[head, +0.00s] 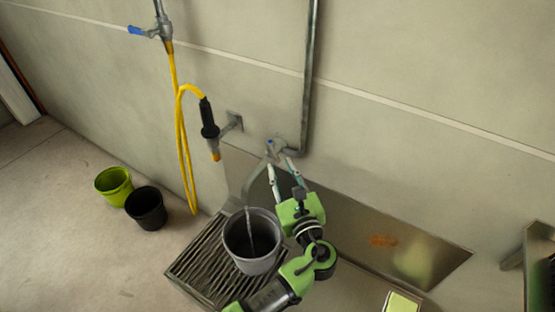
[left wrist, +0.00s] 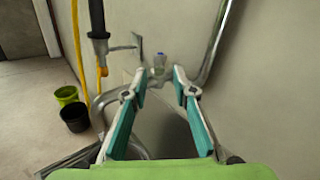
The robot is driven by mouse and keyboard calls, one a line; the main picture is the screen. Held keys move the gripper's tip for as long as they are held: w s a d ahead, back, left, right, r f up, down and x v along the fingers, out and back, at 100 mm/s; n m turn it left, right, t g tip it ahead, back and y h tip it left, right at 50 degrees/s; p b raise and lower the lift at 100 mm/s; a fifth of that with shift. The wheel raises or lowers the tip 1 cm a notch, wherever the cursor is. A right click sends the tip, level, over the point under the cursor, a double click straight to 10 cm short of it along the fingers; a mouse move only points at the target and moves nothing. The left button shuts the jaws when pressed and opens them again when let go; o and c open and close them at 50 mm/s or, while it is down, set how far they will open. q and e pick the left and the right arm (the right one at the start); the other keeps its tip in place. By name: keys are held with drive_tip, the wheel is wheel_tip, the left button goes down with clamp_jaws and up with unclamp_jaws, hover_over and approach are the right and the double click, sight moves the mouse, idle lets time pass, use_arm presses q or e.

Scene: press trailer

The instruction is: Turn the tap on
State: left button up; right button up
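The tap (head: 274,148) sits on the wall at the foot of a grey pipe, with a small blue mark on its knob. In the left wrist view the tap's knob (left wrist: 158,64) shows just beyond and between my fingertips. Its curved spout reaches down over a grey bucket (head: 238,258). A thin pale streak like running water (head: 250,226) drops from the spout into the bucket. My left gripper (head: 281,168) is open just below the tap, its two fingers apart with nothing held, also in the left wrist view (left wrist: 160,88). My right gripper is out of view.
The bucket stands on a slatted grate (head: 200,262). A yellow hose (head: 183,140) with a black nozzle (head: 208,118) hangs left of the tap. Green (head: 114,186) and black (head: 146,208) buckets stand on the floor at left. A metal backsplash (head: 400,245) lines the wall at right.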

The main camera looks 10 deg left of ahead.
use_arm(q)
drive_tip(key=v, duration=0.7)
